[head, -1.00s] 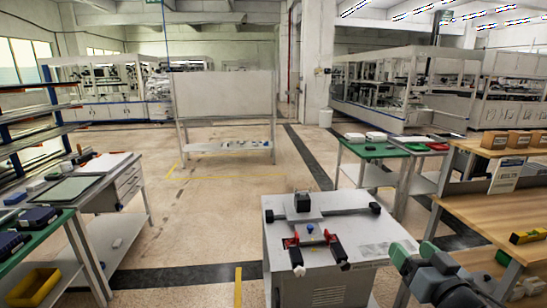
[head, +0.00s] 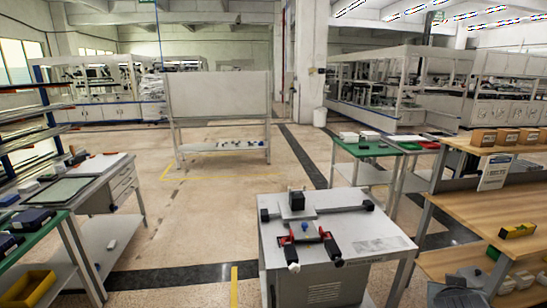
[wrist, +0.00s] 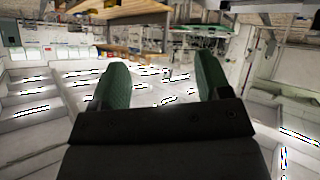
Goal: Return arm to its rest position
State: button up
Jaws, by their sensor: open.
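My gripper (wrist: 161,68) shows in the wrist view with its two green fingers wide apart and nothing between them. The wrist view looks out over the hall at an odd angle, with no object close to the fingers. In the head view the gripper fingers are not visible; only a dark grey part of my arm shows at the bottom edge, right of the grey cabinet.
A grey cabinet (head: 330,290) with a clamping fixture (head: 305,232) on top stands in front. A wooden bench (head: 480,205) is at right, a green-topped table (head: 365,150) behind. A left bench (head: 105,180) borders open floor (head: 190,225).

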jog(key=s+a+f+n+g+y, duration=0.1)
jog(key=a+f+n+g+y, duration=0.1)
jog(key=a, duration=0.9)
jog(key=s+a+f+n+g+y, duration=0.1)
jog(key=a+y, duration=0.4)
jog(key=a, duration=0.6)
jog(key=shift+s+f+n+g+y, duration=0.35)
jog(key=shift+f+n+g, duration=0.5)
jog(key=shift+n, duration=0.25)
